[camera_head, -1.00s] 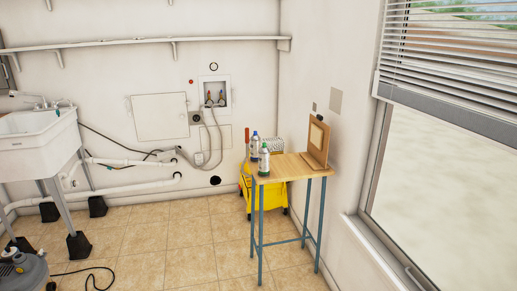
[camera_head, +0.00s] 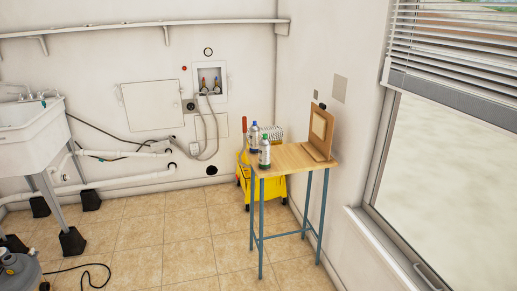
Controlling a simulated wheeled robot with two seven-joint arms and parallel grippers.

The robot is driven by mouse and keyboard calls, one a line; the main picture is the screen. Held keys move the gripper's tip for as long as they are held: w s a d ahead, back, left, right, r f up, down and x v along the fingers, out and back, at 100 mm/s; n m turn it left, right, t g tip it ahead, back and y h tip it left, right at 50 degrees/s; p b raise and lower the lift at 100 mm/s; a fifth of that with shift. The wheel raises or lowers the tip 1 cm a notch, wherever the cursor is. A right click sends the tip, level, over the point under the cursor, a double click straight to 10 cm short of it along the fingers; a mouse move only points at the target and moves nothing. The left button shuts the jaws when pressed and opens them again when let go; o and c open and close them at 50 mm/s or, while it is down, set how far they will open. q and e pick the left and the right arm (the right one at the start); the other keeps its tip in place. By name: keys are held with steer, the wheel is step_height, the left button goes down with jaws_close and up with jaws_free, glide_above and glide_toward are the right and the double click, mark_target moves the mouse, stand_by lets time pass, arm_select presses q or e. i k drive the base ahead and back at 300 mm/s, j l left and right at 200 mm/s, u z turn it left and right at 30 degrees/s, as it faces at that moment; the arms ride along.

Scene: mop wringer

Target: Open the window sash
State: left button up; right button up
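The window (camera_head: 446,177) is in the right wall, on the right of the head view. Its pane looks pale and blurred, in a grey frame. A small pale part (camera_head: 428,277) shows on the lower frame near the bottom edge; I cannot tell whether it is a handle. White slatted blinds (camera_head: 455,45) cover the top of the window, with a grey bottom rail. The lower right of the window is cut off by the picture edge. Neither of my grippers shows in this view.
A small wooden table (camera_head: 289,157) with blue legs holds two bottles and a clipboard-like board (camera_head: 320,133). A yellow mop bucket (camera_head: 268,190) stands behind it. A white sink (camera_head: 30,135) is at left, a grey machine (camera_head: 20,274) below. Tiled floor (camera_head: 165,235) is clear in the middle.

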mark_target(432, 279)
steer(key=z, duration=1.45)
